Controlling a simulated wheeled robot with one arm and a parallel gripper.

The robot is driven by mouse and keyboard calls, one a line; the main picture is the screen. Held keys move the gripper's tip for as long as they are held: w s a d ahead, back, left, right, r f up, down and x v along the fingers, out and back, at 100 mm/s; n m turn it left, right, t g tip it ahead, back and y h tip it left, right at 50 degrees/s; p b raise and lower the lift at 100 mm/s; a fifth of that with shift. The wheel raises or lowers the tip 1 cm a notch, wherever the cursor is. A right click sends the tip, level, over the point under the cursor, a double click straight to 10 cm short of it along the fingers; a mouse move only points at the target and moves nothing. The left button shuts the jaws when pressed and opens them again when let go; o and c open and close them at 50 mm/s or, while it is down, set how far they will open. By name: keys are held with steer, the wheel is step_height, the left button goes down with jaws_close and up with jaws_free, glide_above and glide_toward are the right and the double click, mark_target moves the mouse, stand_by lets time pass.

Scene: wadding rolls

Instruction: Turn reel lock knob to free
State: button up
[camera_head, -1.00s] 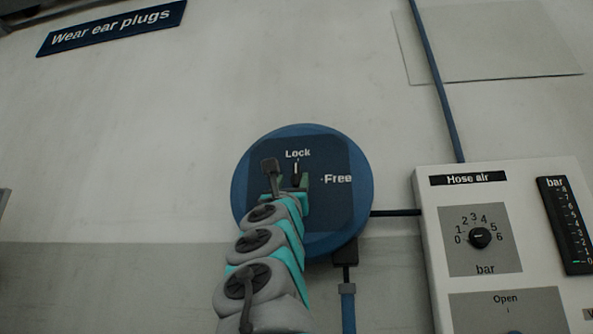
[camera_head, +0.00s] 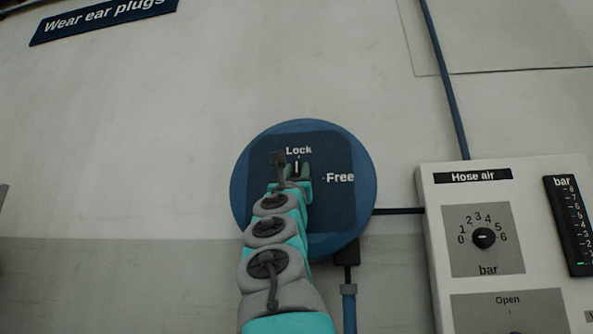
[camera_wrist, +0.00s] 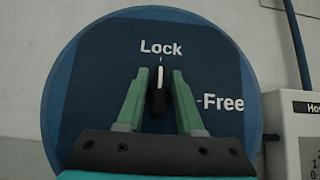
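The reel lock knob (camera_wrist: 158,98) is small and black with a white pointer line. In the wrist view its pointer stands upright, towards the word "Lock" above it; "Free" is printed to its right. It sits on a dark blue square plate on the round blue reel (camera_wrist: 75,60), which also shows in the head view (camera_head: 365,190). My gripper (camera_wrist: 157,80) has its two green fingers on either side of the knob, with narrow gaps visible, so it looks open around it. In the head view my gripper (camera_head: 298,172) and arm cover most of the knob.
To the right is a white "Hose air" panel (camera_head: 430,185) with a black bar dial (camera_head: 484,238) and a gauge (camera_head: 567,225). A blue pipe (camera_head: 447,85) runs down to it. A blue hose (camera_head: 348,305) hangs below the reel.

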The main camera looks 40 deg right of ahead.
jaws_close()
